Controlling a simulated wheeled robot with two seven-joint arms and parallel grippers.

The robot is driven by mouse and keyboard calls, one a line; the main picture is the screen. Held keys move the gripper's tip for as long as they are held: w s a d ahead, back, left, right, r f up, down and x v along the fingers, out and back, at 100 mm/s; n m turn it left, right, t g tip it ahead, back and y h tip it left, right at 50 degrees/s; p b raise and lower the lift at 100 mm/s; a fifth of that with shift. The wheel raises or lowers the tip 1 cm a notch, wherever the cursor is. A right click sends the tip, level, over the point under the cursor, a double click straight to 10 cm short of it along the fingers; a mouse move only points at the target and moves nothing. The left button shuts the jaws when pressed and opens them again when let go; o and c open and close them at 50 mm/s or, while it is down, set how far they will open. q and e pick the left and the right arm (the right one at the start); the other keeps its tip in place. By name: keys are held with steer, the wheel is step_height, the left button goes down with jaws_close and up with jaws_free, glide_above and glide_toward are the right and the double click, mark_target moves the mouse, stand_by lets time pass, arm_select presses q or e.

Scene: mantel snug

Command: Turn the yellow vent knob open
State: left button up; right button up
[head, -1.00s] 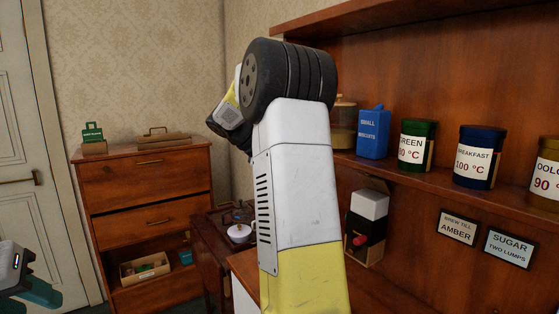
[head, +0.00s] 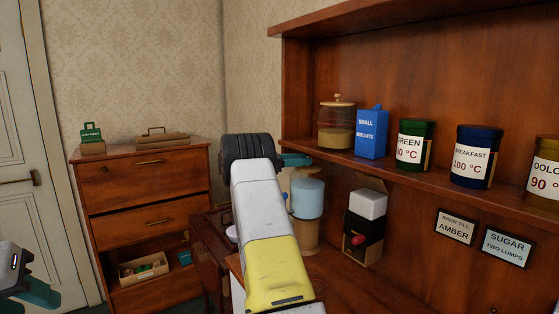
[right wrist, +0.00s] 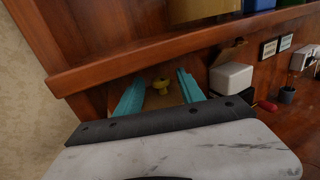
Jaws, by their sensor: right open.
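In the head view the right gripper (head: 295,160) reaches under the shelf edge, and the knob is hidden there. My left gripper (head: 32,286) shows only in part at the lower left, away from the knob, and its opening is unclear.
A wooden stand with a pale blue cylinder (head: 307,198) is beside my right arm. A white and black box (head: 367,207) with a red knob stands to its right. The shelf (head: 420,172) above holds a glass jar (head: 337,125) and several tins.

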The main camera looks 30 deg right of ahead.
steer(key=shift+x, duration=1.35)
jaws_close()
